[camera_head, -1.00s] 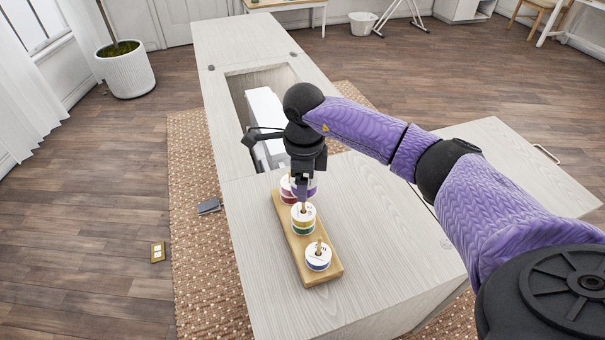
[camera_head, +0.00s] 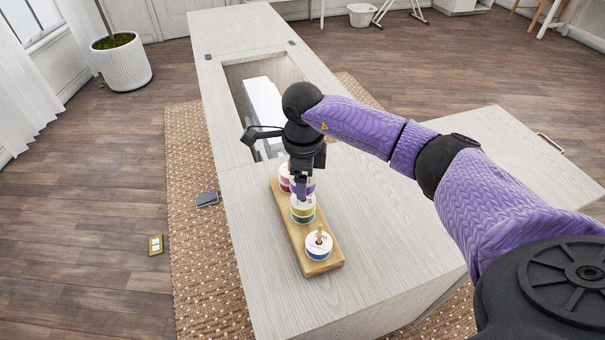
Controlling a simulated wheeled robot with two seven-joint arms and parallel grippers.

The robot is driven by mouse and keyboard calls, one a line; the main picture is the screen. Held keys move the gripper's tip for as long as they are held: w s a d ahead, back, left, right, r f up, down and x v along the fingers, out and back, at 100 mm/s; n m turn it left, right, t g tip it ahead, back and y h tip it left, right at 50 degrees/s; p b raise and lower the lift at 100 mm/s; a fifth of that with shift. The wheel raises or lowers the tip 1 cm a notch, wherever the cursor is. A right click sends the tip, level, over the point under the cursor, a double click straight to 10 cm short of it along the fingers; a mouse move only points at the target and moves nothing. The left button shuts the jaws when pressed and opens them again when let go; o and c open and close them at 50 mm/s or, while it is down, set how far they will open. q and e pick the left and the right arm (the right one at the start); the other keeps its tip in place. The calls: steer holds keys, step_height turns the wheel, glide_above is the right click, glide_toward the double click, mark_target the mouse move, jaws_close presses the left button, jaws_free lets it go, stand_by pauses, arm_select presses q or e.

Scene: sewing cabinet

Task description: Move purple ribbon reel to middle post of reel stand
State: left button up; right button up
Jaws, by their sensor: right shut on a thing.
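The wooden reel stand (camera_head: 326,265) lies on the pale cabinet top, with reels along it. My right gripper (camera_head: 304,190) points down over the stand and is shut on the purple ribbon reel (camera_head: 311,187), which is partly hidden by the fingers. The purple reel is just above or touching the yellow and green reels (camera_head: 303,212) at the middle post; I cannot tell which. A red reel (camera_head: 284,183) shows at the far end, partly hidden behind the gripper. A white-topped blue reel (camera_head: 318,246) sits on the near post. My left gripper is not in view.
The cabinet top (camera_head: 380,245) is clear right of the stand. Behind the gripper, a recess holds a white sewing machine (camera_head: 262,100). A hinged leaf (camera_head: 500,150) extends right. A small grey item (camera_head: 207,200) lies on the rug at left.

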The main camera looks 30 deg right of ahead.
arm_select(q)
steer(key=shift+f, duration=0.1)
arm_select(e)
steer(key=shift+f, duration=0.15)
arm_select(q)
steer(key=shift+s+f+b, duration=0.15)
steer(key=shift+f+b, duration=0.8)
steer(key=shift+b, duration=0.1)
arm_select(e)
steer(key=shift+f, duration=1.3)
steer(key=o, duration=1.1)
step_height(320, 180, up, 7)
steer(key=shift+r+p, duration=0.2)
steer(key=shift+p, duration=0.95)
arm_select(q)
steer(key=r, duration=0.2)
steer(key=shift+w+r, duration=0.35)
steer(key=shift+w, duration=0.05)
arm_select(e)
step_height(320, 180, up, 3)
steer(key=shift+f, duration=0.2)
